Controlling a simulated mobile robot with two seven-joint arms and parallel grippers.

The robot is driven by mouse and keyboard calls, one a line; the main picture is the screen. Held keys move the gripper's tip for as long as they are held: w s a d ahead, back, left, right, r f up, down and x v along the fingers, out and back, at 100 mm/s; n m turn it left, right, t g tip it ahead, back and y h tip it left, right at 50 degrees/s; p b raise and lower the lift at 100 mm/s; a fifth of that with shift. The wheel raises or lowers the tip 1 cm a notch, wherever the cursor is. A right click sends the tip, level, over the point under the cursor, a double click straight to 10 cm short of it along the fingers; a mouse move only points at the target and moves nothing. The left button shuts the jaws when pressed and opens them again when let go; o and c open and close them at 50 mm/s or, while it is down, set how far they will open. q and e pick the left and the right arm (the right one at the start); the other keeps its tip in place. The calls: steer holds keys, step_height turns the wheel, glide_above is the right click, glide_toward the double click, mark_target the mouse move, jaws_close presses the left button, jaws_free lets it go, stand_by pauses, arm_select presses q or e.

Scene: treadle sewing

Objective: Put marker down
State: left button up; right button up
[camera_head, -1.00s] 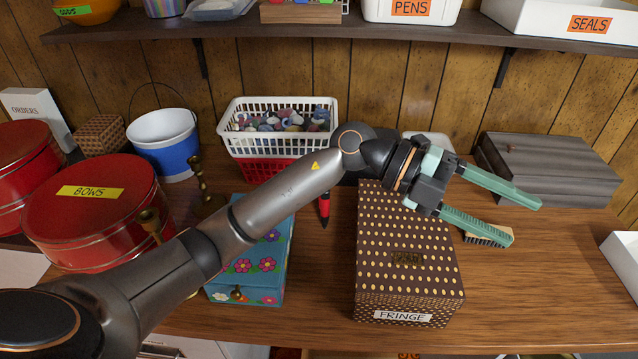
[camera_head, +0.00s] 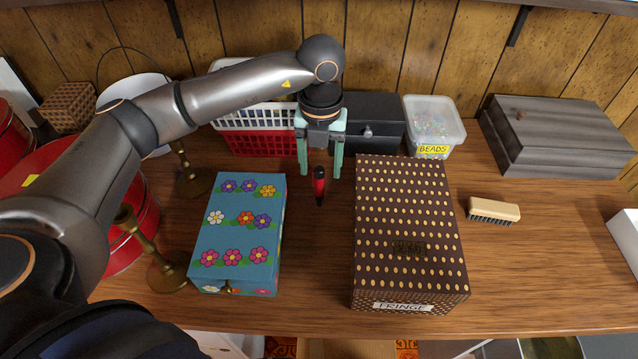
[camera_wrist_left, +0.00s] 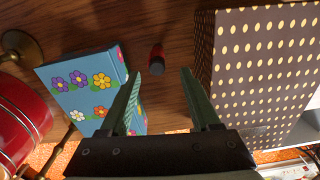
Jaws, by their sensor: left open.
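A red marker with a black end (camera_head: 319,186) is on the wooden table, between the blue flowered box and the brown dotted box. It also shows in the left wrist view (camera_wrist_left: 157,58), beyond and between the fingers. My left gripper (camera_head: 320,172) is open, its green fingers pointing down around the far end of the marker as seen from the head. In the left wrist view the fingers (camera_wrist_left: 168,72) are spread with nothing between their tips touching the marker. My right gripper is not in view.
The blue flowered box (camera_head: 240,235) is left of the marker, and the dotted FRINGE box (camera_head: 408,230) is right. Behind are a basket (camera_head: 255,141), a dark drawer box (camera_head: 375,130) and a BEADS tub (camera_head: 434,125). Brass candlesticks (camera_head: 150,245) and a brush (camera_head: 493,210) also stand or lie nearby.

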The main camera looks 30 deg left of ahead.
mark_target(318, 182)
arm_select(q)
steer(key=shift+w+a+f, duration=0.1)
steer(key=shift+f, duration=0.95)
steer(key=shift+w+a+f, duration=0.1)
steer(key=shift+a+f, duration=0.05)
steer(key=shift+f, duration=0.85)
steer(key=shift+w+a+f, duration=0.1)
steer(key=shift+f, duration=0.95)
steer(key=shift+c, duration=0.3)
jaws_close()
